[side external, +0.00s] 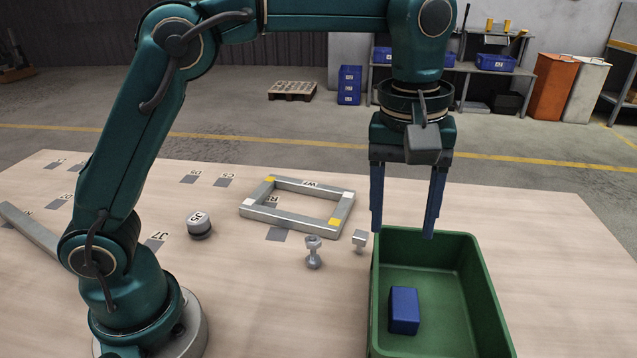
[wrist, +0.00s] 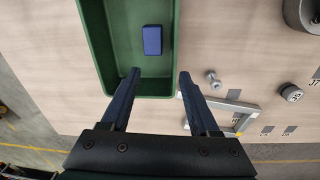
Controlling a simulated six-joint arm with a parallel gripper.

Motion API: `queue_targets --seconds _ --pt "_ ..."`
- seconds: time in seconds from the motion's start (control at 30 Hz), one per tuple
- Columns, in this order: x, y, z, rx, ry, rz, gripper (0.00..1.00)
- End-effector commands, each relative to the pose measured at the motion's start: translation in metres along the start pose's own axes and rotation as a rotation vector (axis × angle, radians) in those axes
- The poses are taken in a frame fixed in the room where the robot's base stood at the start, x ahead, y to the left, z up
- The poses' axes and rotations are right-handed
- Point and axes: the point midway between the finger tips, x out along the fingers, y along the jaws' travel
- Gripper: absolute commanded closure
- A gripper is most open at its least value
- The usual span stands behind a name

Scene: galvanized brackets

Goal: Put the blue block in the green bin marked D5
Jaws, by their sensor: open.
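The blue block (side external: 404,311) lies inside the green bin (side external: 492,303), on its floor, near the left wall in the side external view. It also shows in the wrist view (wrist: 152,40) inside the bin (wrist: 97,45), apart from the walls. My gripper (side external: 405,232) is open and empty, above the bin's far end in the side external view. Its two blue fingers (wrist: 157,75) show in the wrist view with nothing between them but the bin's end and table. No D5 mark is readable on the bin.
A metal frame (side external: 290,220) lies on the table (side external: 540,215) left of the bin. A dumbbell-shaped metal part (side external: 313,253), a small metal part (side external: 360,241) and a round part (side external: 199,226) stand nearby. The table right of the bin is clear.

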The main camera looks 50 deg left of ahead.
Motion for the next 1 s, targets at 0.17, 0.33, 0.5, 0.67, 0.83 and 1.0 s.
queue_targets --seconds 0.17,0.33,0.5,0.67,0.83,1.0 --pt "-0.029 -0.044 -0.003 0.15 0.073 0.076 0.38" --pt "-0.039 -0.087 0.004 0.3 0.16 0.122 0.38" --pt "-0.034 -0.128 0.018 0.447 0.262 0.143 0.38" --pt "-0.018 -0.157 0.032 0.568 0.35 0.139 0.38" --pt "-0.005 -0.173 0.041 0.646 0.405 0.126 0.38" --pt "0.0 -0.177 0.043 0.671 0.419 0.121 0.38"
